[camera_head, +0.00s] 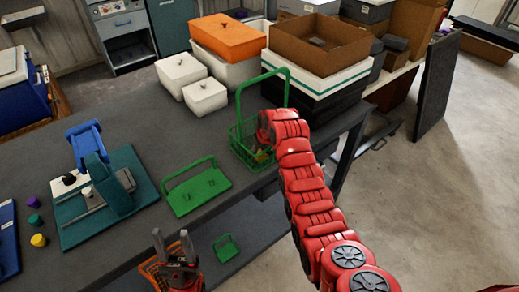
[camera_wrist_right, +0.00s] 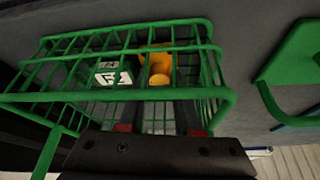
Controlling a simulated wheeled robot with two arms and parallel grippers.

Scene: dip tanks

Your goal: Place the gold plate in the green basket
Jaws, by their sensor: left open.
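The green basket (camera_head: 240,140) is a wire basket with a raised handle, standing at the table's right edge. It fills much of the right wrist view (camera_wrist_right: 60,97). A gold-orange piece (camera_wrist_right: 160,66) shows inside it, seen through the wires; I take it for the gold plate, but its full shape is hidden. My right gripper (camera_wrist_right: 158,118) is at the basket with its fingers apart, and the gold piece appears beyond the fingertips. The red right arm hides part of the basket in the head view. My left gripper (camera_head: 173,238) is open and empty at the table's front.
A dark block with a white label (camera_wrist_right: 113,72) is beside the gold piece. A flat green rack with a handle (camera_head: 197,190) lies left of the basket. A teal fixture (camera_head: 110,200) stands further left. White boxes (camera_head: 205,97) and a brown carton (camera_head: 320,45) are behind.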

